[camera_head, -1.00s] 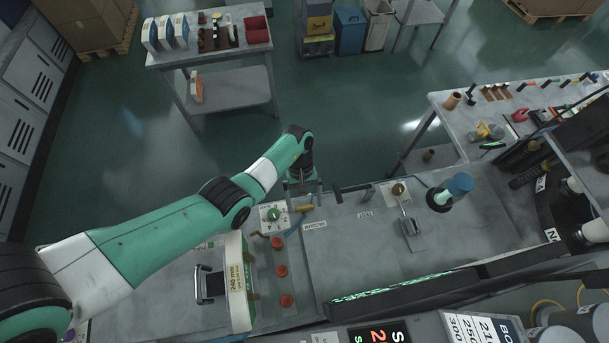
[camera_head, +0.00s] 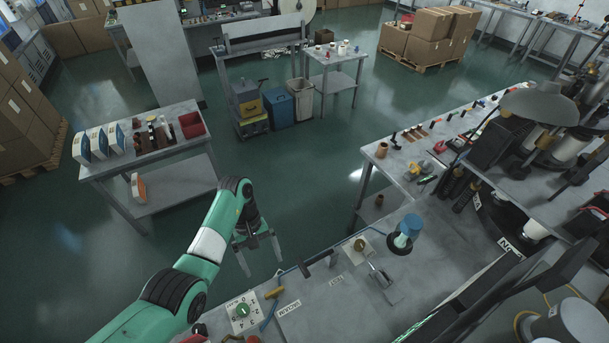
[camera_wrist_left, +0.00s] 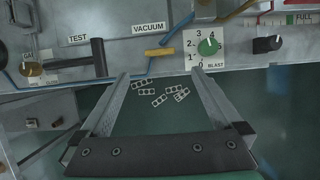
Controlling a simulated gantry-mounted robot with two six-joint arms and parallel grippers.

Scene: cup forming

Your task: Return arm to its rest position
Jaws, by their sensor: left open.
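My left gripper (camera_head: 262,258) hangs beyond the far edge of the grey machine bench (camera_head: 335,305) in the head view, with the dark floor below it. Its two grey fingers are spread apart with nothing between them. The green arm reaches in from the bottom left. My right gripper does not show.
The green BLAST knob (camera_head: 242,311) and a yellow-handled lever (camera_head: 275,293) are close to my gripper. A side table (camera_head: 160,150) stands at the back left. Open floor lies between.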

